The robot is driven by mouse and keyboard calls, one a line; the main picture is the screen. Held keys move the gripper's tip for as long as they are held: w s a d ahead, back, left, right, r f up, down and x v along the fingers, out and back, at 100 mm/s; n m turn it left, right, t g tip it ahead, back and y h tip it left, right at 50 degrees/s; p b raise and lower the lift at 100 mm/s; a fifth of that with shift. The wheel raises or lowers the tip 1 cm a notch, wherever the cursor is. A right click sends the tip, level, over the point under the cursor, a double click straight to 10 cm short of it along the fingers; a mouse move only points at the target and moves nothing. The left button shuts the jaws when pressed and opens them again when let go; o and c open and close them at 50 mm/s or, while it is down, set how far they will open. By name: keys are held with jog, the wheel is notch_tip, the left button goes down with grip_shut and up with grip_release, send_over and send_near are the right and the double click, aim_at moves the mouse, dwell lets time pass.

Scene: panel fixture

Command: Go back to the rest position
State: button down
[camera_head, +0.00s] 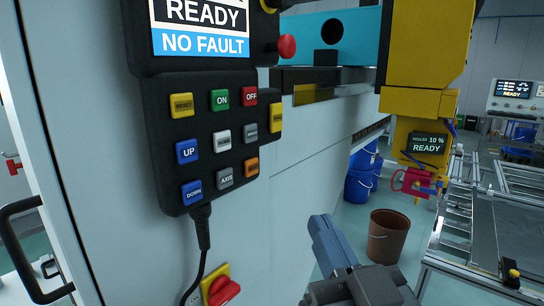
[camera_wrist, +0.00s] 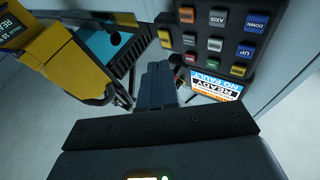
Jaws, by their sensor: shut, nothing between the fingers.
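My gripper (camera_head: 325,240) is in the lower middle of the head view, its fingers together and empty. It stands in front of the cabinet face, to the right of and below the button panel (camera_head: 205,140), apart from it. In the wrist view my gripper (camera_wrist: 158,72) points away from the camera, shut, with the button panel (camera_wrist: 215,40) upside down at the upper right. The panel has several coloured buttons. Its screen (camera_head: 200,28) reads READY and NO FAULT.
A cable (camera_head: 203,240) hangs below the panel beside a yellow and red switch (camera_head: 220,287). A black handle (camera_head: 30,250) is at left. A brown bucket (camera_head: 390,238), blue barrels (camera_head: 362,175) and a yellow machine (camera_head: 425,50) stand at right, near a metal-framed table (camera_head: 480,245).

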jog(key=s+d+f+g+h, duration=0.2)
jog(key=s+d+f, duration=0.5)
jog(key=s+f, duration=0.35)
jog(key=s+d+f+g+h, duration=0.2)
jog(key=s+d+f, duration=0.5)
jog(key=s+f, duration=0.3)
jog(key=s+d+m+g+h, duration=0.1)
jog(key=s+d+m+g, duration=0.1)
jog(key=s, duration=1)
jog(key=shift+h, duration=0.3)
